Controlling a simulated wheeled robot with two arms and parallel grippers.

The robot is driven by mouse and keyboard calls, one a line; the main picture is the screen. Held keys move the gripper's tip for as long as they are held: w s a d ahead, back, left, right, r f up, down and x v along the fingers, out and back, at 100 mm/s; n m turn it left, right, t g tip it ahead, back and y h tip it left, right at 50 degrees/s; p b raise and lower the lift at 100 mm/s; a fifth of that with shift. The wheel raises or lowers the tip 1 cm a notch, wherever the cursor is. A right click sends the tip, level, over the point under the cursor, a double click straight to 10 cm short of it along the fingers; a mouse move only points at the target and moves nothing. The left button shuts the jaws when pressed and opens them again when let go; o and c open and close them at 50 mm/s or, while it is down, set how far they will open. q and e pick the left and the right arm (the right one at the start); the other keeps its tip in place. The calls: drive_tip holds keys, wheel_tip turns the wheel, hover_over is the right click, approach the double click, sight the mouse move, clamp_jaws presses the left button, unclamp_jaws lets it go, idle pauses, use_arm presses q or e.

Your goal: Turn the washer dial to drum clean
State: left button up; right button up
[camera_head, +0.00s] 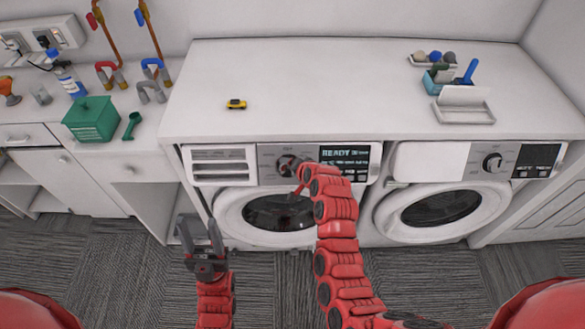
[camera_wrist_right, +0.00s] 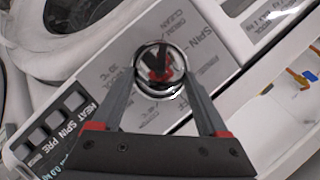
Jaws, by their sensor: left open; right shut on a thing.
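The washer on the left has a dial (camera_head: 286,165) in the middle of its grey control panel (camera_head: 268,178), beside a lit display (camera_head: 344,160) that reads READY. In the right wrist view the dial (camera_wrist_right: 158,62) is a round silver-rimmed knob with a dark and red middle. Printed words surround it, CLEAN and SPIN among them. My right gripper (camera_wrist_right: 159,76) is shut on the dial, one finger on each side. The dial's pointer direction is not clear. My left gripper (camera_head: 200,235) is open and empty, low in front of the washer's left side.
A second machine (camera_head: 440,208) with its own dial stands to the right. The white counter (camera_head: 330,90) above holds a small yellow toy car (camera_head: 236,104) and a blue caddy (camera_head: 435,84). Carpet in front is open.

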drive_tip(key=shift+f, duration=0.1)
drive_tip(key=o, duration=1.3)
drive_tip(key=shift+c, duration=0.2)
drive_tip(key=shift+s+d+r+p, duration=0.15)
drive_tip(key=shift+s+r+p, duration=0.2)
drive_tip(key=shift+r, duration=0.2)
drive_tip(key=p+v, duration=0.4)
drive_tip(key=v, duration=1.2)
drive_tip(key=shift+s+p, duration=0.2)
drive_tip(key=shift+p, duration=0.2)
drive_tip(key=shift+d+f, duration=0.1)
